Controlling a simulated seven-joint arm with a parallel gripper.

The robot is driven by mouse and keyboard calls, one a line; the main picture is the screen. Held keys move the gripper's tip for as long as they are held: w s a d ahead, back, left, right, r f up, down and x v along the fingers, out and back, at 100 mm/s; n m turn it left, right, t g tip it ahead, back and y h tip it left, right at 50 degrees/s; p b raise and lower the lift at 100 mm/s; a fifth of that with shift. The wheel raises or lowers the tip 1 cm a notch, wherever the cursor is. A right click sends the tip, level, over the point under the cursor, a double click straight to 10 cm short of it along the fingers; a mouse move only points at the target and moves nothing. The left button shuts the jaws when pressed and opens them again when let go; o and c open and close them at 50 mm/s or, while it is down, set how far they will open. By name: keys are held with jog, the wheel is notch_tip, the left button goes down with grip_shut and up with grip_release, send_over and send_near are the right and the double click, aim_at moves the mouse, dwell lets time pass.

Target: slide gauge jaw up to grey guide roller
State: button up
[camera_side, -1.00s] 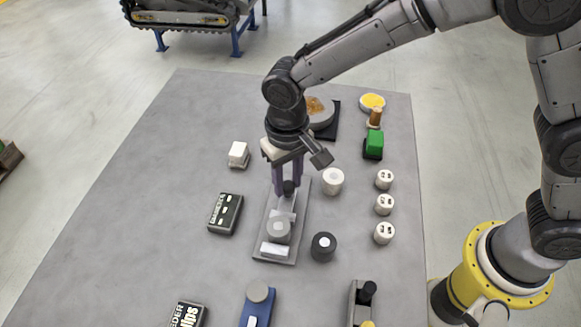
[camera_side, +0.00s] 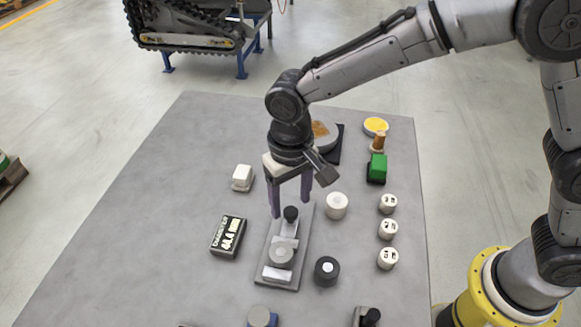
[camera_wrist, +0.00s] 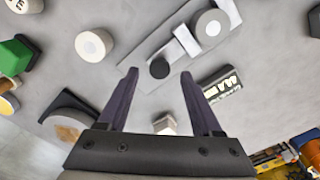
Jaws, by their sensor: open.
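The gauge (camera_side: 277,278) is a flat grey plate with a sliding jaw and a black knob (camera_side: 290,213) at its far end. The light grey guide roller (camera_side: 281,256) sits on its near part. In the wrist view the knob (camera_wrist: 159,68) lies between the fingertips, clear of both.
A black roller (camera_side: 327,271) and a white roller (camera_side: 337,206) stand close on the right. Several small white cylinders (camera_side: 387,229) line the right edge. A white block (camera_side: 242,178) stands at the left.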

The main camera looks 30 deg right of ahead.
aim_at(291, 210)
notch_tip(291, 210, up, 12)
jog(key=shift+f, duration=0.2)
jog(key=shift+d, duration=0.1)
dwell(0.9)
jog(key=s+d+r+m+t+y, duration=0.1)
jog(key=s+d+r+m, duration=0.1)
jog(key=d+r, duration=0.45)
jog(key=s+d+r+m+t, duration=0.15)
jog(key=d+r, duration=0.25)
jog(key=d, duration=0.6)
jog(key=s+d+f+t, duration=0.2)
jog(key=s+d+t, duration=0.1)
jog(key=s+d, duration=0.7)
jog(key=s+f+n+h, duration=0.1)
jog(key=s+f+n, duration=0.2)
jog(key=s+f, duration=0.2)
jog(key=shift+s+f, duration=0.3)
jog(key=shift+f, duration=0.5)
